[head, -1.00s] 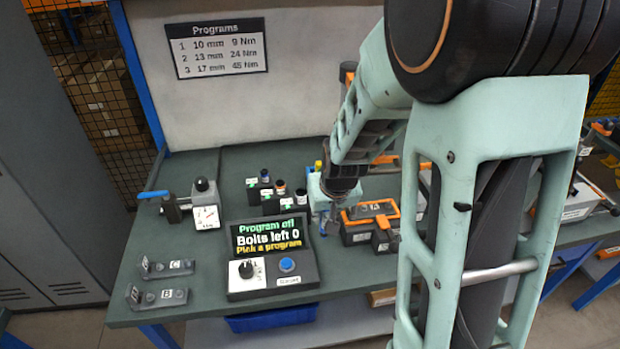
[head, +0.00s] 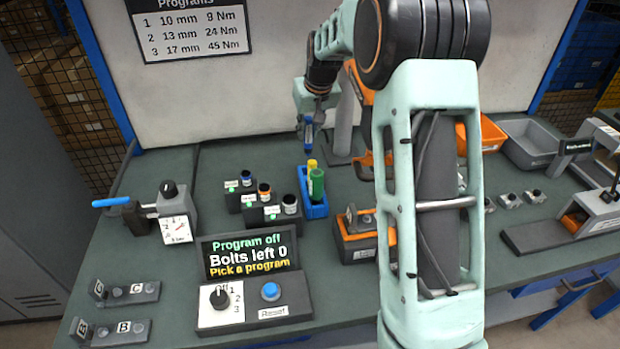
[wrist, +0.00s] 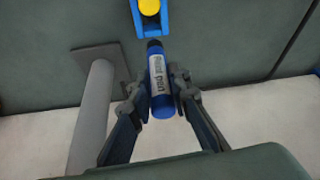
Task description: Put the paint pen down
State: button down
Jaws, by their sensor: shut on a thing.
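My gripper (head: 309,122) is shut on a blue paint pen (head: 308,136). In the wrist view my gripper (wrist: 157,90) has one finger on each side of the pen (wrist: 160,98), whose white label shows and whose dark tip points at the holder. In the head view the pen hangs about upright above the bench, behind the blue pen holder (head: 314,211). A yellow pen (head: 311,165) and a green pen (head: 316,184) stand in that holder. The wrist view shows the holder (wrist: 150,29) with a yellow top in it, just beyond the pen tip and apart from it.
A grey post (head: 342,131) stands right of the gripper. A control box (head: 254,303) with a screen is nearer. My arm hides part of the bench.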

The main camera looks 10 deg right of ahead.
aim_at(309, 152)
notch_tip(309, 152, down, 10)
jog(key=shift+r, duration=0.15)
dwell(0.3)
jog(key=c, duration=1.8)
grip_release()
jog(key=shift+r, duration=0.1)
jog(key=v, duration=1.1)
jog(key=shift+s+r, duration=0.2)
jog(key=shift+r, duration=0.15)
